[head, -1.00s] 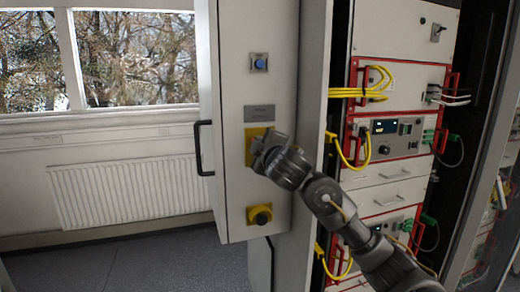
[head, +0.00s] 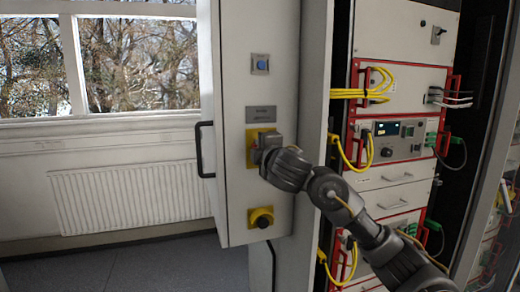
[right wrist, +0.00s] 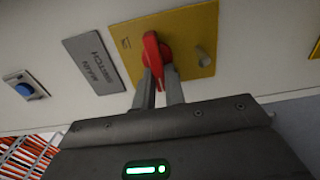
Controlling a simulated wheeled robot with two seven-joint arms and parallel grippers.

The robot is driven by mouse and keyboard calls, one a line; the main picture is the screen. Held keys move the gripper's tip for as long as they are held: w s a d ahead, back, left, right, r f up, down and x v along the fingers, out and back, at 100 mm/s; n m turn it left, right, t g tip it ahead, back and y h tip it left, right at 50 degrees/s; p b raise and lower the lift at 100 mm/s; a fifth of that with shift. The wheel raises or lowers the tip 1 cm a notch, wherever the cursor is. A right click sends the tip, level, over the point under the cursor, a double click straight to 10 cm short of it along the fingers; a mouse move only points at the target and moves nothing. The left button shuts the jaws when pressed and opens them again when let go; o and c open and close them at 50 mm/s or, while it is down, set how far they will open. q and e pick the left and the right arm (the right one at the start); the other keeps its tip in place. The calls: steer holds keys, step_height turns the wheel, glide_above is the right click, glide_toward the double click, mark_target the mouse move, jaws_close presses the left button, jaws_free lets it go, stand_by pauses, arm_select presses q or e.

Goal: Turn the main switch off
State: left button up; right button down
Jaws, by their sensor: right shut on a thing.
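The main switch is a red rotary handle (right wrist: 156,54) on a yellow plate (right wrist: 205,32), seen in the right wrist view. A grey label reading "MAIN SWITCH" (right wrist: 93,62) is beside the plate. In the head view the yellow plate (head: 250,158) is on the white cabinet door, and the handle is hidden behind my right gripper (head: 266,150). In the right wrist view my right gripper (right wrist: 160,82) has its two fingers closed on the red handle. My left gripper is not in view.
A blue button (head: 260,64) is above the switch and a yellow-based knob (head: 262,218) is below it. A black door handle (head: 203,150) is at the left. To the right is a rack with yellow cables (head: 372,92). A radiator stands behind.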

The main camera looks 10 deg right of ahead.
steer(key=c, duration=1.5)
jaws_free()
steer(key=shift+a, duration=0.1)
steer(key=shift+o, duration=0.2)
steer(key=s+p, duration=0.4)
steer(key=s, duration=0.7)
steer(key=shift+d, duration=0.35)
steer(key=shift+w+f, duration=0.1)
